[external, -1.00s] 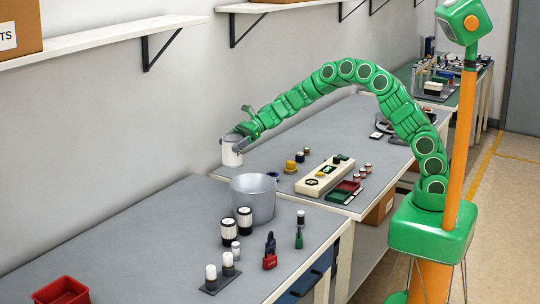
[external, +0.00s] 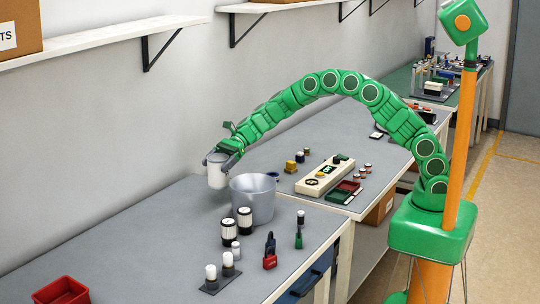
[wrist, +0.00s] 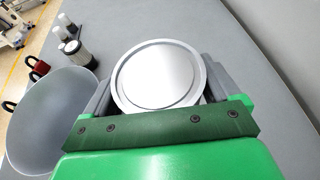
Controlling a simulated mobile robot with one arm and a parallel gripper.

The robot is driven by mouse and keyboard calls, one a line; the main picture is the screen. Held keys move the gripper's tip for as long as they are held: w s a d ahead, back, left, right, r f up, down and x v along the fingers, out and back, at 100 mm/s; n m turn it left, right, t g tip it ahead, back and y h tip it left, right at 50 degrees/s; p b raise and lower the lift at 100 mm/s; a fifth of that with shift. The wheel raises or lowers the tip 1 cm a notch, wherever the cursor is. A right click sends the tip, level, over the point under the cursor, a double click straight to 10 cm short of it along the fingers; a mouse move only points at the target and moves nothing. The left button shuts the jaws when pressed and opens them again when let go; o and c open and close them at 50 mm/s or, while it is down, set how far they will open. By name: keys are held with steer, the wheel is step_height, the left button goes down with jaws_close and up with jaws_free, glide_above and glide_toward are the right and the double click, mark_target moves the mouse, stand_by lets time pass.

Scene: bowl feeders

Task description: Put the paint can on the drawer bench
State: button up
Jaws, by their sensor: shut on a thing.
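The paint can (external: 217,171) is a white and grey cylinder with a shiny round lid. My gripper (external: 219,158) is shut on it and holds it upright, behind and left of the grey bucket. In the wrist view the lid of the paint can (wrist: 158,76) fills the space between the jaws. The drawer bench (external: 130,235) is the near grey-topped bench with blue drawers at its front. The can is over the far end of this bench. I cannot tell whether its base touches the top.
A grey bucket (external: 254,199) stands close to the can, also at left in the wrist view (wrist: 45,120). Black-and-white jars (external: 245,220), padlocks (external: 270,250) and a red bin (external: 62,291) stand on the bench. The bench's back left is clear. A wall shelf (external: 110,38) hangs above.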

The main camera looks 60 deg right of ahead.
mark_target(218, 180)
steer(key=shift+f, duration=3.45)
steer(key=shift+f, duration=0.15)
steer(key=o, duration=1.2)
steer(key=v, duration=1.2)
steer(key=shift+s, duration=0.1)
